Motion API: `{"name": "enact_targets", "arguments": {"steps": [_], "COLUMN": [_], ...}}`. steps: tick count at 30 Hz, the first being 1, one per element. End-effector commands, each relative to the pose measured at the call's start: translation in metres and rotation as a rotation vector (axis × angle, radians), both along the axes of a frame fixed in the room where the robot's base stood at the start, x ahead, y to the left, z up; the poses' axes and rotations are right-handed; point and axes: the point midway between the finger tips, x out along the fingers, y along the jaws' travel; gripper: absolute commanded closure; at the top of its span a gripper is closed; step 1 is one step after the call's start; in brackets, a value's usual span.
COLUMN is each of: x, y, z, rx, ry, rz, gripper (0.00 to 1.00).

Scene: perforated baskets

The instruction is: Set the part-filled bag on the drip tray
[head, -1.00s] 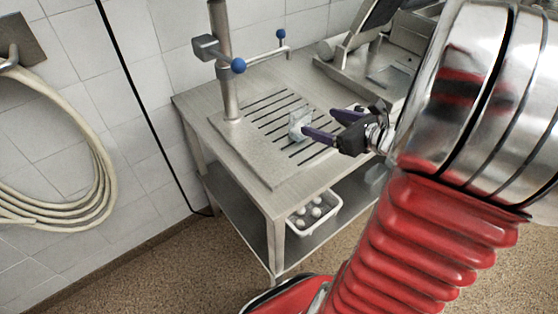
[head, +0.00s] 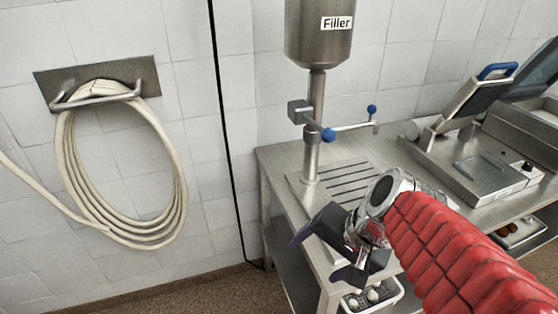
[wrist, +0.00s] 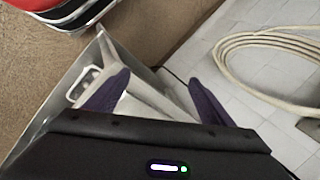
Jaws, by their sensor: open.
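My gripper (head: 318,256) hangs at the front left corner of the steel bench, fingers apart and empty. In the wrist view its two purple fingers (wrist: 157,82) are spread with no bag between them. The slotted drip tray (head: 345,180) lies on the bench under the filler; my wrist and gripper cover its front part. I do not see the part-filled bag in either current view; the covered part of the tray could hide it.
The filler (head: 320,30) stands on a column (head: 313,130) with a blue-knobbed side arm. A sealing machine (head: 480,165) stands right on the bench. A white perforated basket (head: 374,294) sits on the lower shelf. A coiled hose (head: 120,180) hangs on the wall.

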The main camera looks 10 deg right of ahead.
Motion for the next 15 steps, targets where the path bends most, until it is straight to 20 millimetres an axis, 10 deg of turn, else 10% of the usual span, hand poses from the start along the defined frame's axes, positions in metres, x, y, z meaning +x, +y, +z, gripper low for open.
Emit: {"name": "enact_targets", "arguments": {"steps": [15], "x": [-0.027], "y": [0.000], "z": [0.038], "rx": [-0.567], "ry": [-0.209], "rz": [0.602], "gripper": [0.24]}}
